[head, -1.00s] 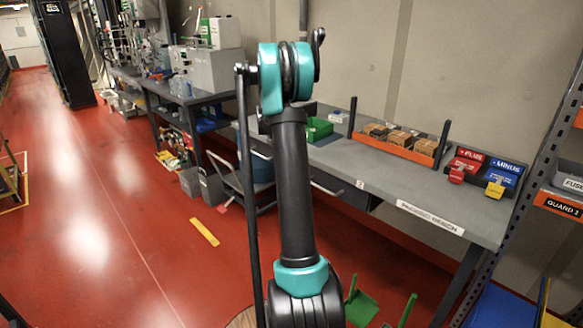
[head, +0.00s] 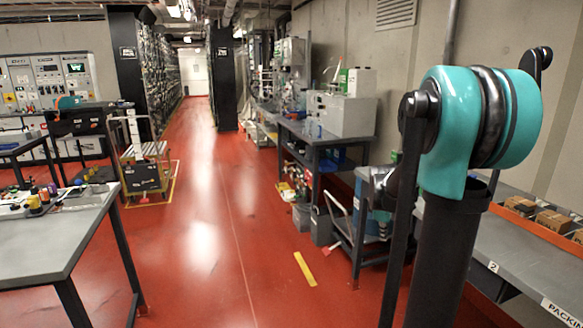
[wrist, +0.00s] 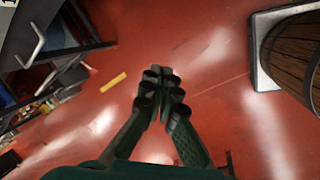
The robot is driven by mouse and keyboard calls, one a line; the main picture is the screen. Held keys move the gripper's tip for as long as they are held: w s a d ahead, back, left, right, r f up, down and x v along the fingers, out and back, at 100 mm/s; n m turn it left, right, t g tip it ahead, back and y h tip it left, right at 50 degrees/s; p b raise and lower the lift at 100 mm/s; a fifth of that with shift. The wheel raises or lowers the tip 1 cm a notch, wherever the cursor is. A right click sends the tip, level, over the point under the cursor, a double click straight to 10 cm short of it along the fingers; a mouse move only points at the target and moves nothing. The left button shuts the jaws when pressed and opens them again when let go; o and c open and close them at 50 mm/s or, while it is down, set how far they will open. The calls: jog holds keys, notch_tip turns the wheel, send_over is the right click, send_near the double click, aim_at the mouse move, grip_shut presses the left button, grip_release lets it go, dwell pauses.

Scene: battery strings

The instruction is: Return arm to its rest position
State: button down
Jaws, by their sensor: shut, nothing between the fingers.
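My gripper (wrist: 160,88) shows in the wrist view, its two dark fingers together at the tips with nothing between them. It hangs above the red floor (wrist: 205,45) and touches nothing that I can see. In the head view my teal and black arm stands upright on the right side, and the gripper is out of that picture.
The packing bench (head: 508,262) with boxes in an orange tray (head: 528,222) is at the right, partly behind my arm. A grey table (head: 45,245) is at the left. A wooden barrel (wrist: 295,55) stands at the wrist view's right. Red floor is open down the aisle.

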jog(key=s+a+f+m, duration=0.2)
jog(key=s+a+m, duration=0.2)
jog(key=s, duration=0.3)
jog(key=s+a+f+m+t+y, duration=0.1)
jog(key=s+a+f+m, duration=0.2)
jog(key=s, duration=0.5)
jog(key=s+a+f+m+y, duration=0.1)
jog(key=s+a+f+m, duration=0.2)
jog(key=s+a+m, duration=0.2)
jog(key=s, duration=0.3)
jog(key=shift+a, duration=0.25)
